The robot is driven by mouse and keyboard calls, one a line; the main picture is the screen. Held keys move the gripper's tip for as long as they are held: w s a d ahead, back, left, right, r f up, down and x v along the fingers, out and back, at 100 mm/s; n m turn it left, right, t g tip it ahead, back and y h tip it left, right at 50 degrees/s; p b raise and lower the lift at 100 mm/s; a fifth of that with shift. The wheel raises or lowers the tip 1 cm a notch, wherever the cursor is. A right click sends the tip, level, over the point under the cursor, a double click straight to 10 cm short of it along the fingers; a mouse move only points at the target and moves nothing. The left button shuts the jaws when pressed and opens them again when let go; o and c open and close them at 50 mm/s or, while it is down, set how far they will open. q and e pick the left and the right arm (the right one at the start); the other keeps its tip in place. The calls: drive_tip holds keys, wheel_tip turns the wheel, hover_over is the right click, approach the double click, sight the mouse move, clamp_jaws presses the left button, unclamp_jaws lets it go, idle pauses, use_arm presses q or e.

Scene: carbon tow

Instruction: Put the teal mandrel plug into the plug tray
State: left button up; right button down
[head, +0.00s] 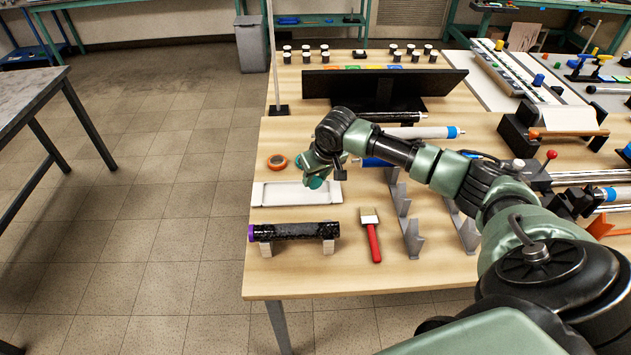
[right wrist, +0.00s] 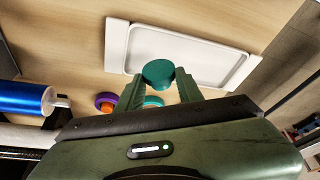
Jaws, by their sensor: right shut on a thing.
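The teal mandrel plug (head: 316,182) is held at the fingertips of my right gripper (head: 322,172). In the right wrist view the plug (right wrist: 158,72) shows as a round teal disc between the two fingers (right wrist: 160,85). A second teal patch shows below it between the fingers; I cannot tell whether it is part of the same plug. The white plug tray (head: 277,195) is shallow and lies on the table. The plug overlaps the tray's edge in both views; its height above the tray is unclear. The tray (right wrist: 215,63) looks empty. My left gripper is not in view.
An orange ring (head: 277,162) lies behind the tray. A black mandrel with a purple end (head: 290,231) rests in front, with a red-handled brush (head: 371,235) beside it. Grey brackets (head: 411,238) stand to the right. The table's left edge is close to the tray.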

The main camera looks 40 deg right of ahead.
drive_tip(key=shift+f, duration=1.3)
drive_tip(key=shift+f, duration=0.2)
drive_tip(key=c, duration=0.9)
unclamp_jaws()
drive_tip(key=shift+r, duration=0.15)
drive_tip(key=b+v, duration=0.1)
drive_tip(key=v, duration=1.1)
drive_tip(key=shift+r, duration=0.1)
